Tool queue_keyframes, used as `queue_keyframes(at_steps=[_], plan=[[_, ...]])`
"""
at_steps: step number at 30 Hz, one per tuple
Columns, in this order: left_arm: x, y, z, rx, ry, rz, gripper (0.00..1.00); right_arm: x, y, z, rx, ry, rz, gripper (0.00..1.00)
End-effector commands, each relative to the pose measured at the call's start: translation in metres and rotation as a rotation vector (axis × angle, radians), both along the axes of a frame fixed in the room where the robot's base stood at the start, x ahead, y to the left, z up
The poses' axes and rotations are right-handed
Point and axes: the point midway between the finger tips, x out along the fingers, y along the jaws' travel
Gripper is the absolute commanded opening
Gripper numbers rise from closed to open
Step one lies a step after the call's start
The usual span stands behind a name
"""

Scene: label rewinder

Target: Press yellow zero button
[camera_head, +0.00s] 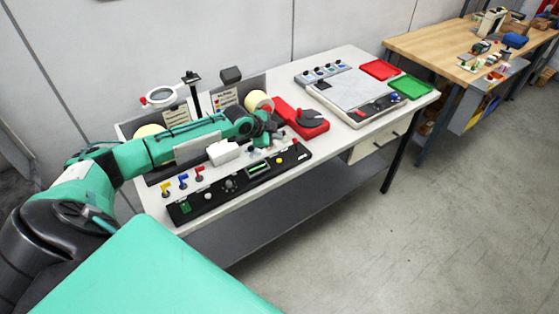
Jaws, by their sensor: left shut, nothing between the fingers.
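The rewinder's black control panel (243,182) runs along the front of the white table. It carries a green switch (185,207), a white button (208,196), a dark knob (230,185) and a small display (258,169). A tiny yellowish spot (279,160) right of the display may be the yellow zero button, but it is too small to be sure. My left gripper (276,139) is shut and empty, above the panel's right end, behind and above that spot. I cannot tell whether it touches anything. My right gripper is out of view.
Yellow, blue and red levers (182,180) stand at the panel's left. A red device (302,120) sits close right of my gripper. A scale-like unit (352,90), red tray (380,70) and green tray (410,87) lie further right. Open floor lies in front.

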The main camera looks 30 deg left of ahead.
Motion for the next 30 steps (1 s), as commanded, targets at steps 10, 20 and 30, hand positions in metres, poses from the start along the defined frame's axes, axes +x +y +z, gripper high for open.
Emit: queue_keyframes(at_steps=[10,20,30], plan=[[0.000,-0.001,-0.035,0.000,0.001,-0.001,0.00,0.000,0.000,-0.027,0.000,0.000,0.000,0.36],[0.000,0.000,-0.079,0.000,0.002,0.001,0.00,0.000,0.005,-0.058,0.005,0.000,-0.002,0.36],[0.000,0.000,-0.087,0.000,0.000,0.000,0.00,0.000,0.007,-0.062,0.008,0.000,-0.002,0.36]])
